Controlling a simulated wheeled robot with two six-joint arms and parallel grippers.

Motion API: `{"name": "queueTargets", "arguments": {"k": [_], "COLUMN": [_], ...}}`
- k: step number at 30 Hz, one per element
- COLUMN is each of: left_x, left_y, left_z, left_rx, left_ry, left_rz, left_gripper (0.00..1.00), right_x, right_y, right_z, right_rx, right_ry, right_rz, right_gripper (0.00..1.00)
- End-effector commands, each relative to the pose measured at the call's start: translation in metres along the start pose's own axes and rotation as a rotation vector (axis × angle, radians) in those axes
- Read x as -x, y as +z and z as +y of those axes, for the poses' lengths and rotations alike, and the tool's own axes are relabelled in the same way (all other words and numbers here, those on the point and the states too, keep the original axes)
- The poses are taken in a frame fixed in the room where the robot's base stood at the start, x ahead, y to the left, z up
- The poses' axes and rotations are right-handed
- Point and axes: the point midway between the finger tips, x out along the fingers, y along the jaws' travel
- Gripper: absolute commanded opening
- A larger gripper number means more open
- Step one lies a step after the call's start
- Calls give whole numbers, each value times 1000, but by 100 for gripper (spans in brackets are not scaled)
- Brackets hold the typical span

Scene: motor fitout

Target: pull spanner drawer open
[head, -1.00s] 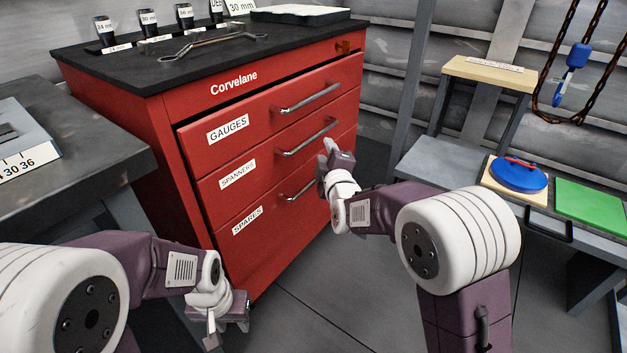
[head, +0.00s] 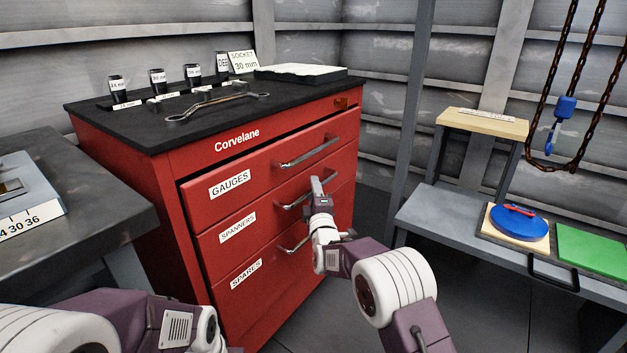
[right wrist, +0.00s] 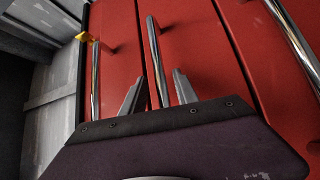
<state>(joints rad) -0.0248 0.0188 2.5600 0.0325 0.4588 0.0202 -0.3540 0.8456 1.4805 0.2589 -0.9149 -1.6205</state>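The spanner drawer (head: 262,222) is the middle of three red drawers, labelled SPANNERS, and looks shut. Its metal bar handle (head: 291,203) is partly hidden by my right gripper (head: 317,187). In the right wrist view, the spanner handle (right wrist: 152,45) runs between the two fingers of my right gripper (right wrist: 157,85). The fingers are apart, one on each side of the bar; I cannot tell whether either touches it. My left arm shows at the bottom left of the head view, with its gripper cut off below the frame.
The gauges drawer (head: 215,200) is above and the spares drawer (head: 262,290) below, each with a bar handle. A grey bench (head: 420,215) stands right, a grey table (head: 75,225) left.

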Motion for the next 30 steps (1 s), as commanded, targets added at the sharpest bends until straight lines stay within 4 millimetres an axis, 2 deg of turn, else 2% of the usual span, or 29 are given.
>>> {"name": "queueTargets", "arguments": {"k": [4,11,12,15,30], "left_x": [-1,-1,-1,-1,-1], "left_y": [0,0,0,0,0], "left_z": [0,0,0,0,0], "left_rx": [0,0,0,0,0], "left_ry": [0,0,0,0,0], "left_rz": [-1,0,0,0,0], "left_gripper": [36,36,36,36,36], "right_x": [-7,-7,-7,-7,-7], "right_y": [1,1,1,1,0], "right_z": [-2,-2,-2,-2,-2], "right_rx": [0,0,0,0,0], "right_ry": [-1,-1,-1,-2,-3], "right_rz": [-1,-1,0,0,0], "right_gripper": [36,36,25,0,0]}}
